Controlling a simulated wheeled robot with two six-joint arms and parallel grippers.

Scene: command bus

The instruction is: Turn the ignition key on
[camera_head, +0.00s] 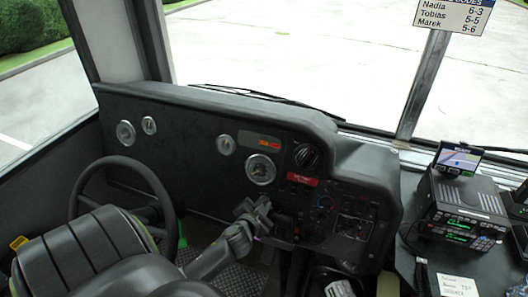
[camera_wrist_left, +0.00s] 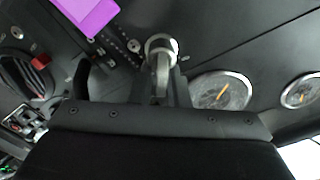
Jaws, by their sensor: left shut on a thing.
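The ignition key shows in the left wrist view as a silver key (camera_wrist_left: 161,76) in a round metal lock (camera_wrist_left: 161,46) on the dark dash panel. My left gripper (camera_head: 262,206) reaches up to the dash right of the steering wheel and is shut on the key. In the head view the gripper hides the key and its lock. A purple tag (camera_wrist_left: 88,12) shows beside the lock in the left wrist view. How far the key is turned cannot be told. My right gripper is not in view.
A gauge (camera_head: 261,169) and a dark round knob (camera_head: 307,156) sit above the gripper. A radio unit (camera_head: 463,205) stands at right.

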